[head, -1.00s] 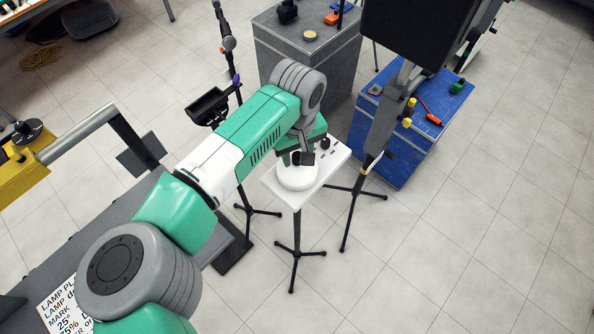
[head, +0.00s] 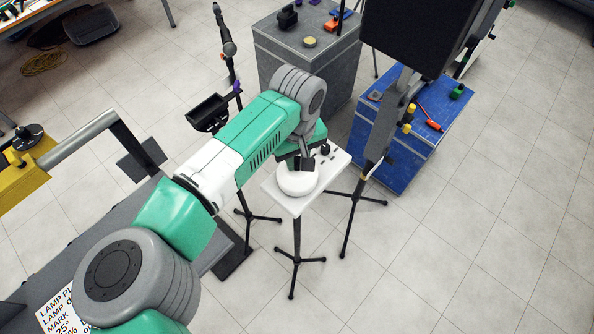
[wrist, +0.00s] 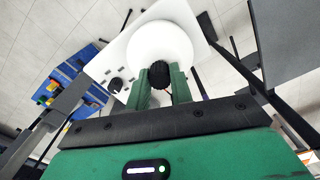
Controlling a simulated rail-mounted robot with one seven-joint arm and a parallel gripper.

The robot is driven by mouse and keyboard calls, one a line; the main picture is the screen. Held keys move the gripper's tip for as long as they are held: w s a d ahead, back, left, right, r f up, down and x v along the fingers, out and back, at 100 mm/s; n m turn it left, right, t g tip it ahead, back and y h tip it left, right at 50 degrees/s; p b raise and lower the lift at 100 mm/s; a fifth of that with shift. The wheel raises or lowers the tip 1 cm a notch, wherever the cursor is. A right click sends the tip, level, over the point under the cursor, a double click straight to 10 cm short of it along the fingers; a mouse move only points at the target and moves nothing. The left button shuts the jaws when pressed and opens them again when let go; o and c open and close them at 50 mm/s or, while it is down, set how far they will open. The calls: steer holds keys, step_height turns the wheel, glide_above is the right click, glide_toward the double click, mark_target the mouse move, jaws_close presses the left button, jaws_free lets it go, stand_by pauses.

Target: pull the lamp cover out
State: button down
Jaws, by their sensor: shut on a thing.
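The lamp cover (head: 297,184) is a white round dome on a small white panel (head: 278,196), which stands on a black tripod. It fills the upper middle of the wrist view (wrist: 160,38). A black ribbed knob (wrist: 160,74) sits at the cover. My gripper (wrist: 162,84) has its two green fingers on either side of this knob and is shut on it. In the head view my gripper (head: 303,164) is over the cover and hides its top. I cannot tell whether the cover is lifted off the panel.
A black knob (head: 325,149) and small fittings are on the panel beside the cover. A dark screen (head: 415,35) on a stand rises to the right. A blue cabinet (head: 395,160) and grey cabinet (head: 285,70) stand behind. The floor at the right is clear.

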steer(key=shift+r+p, duration=1.15)
steer(key=shift+r, duration=1.1)
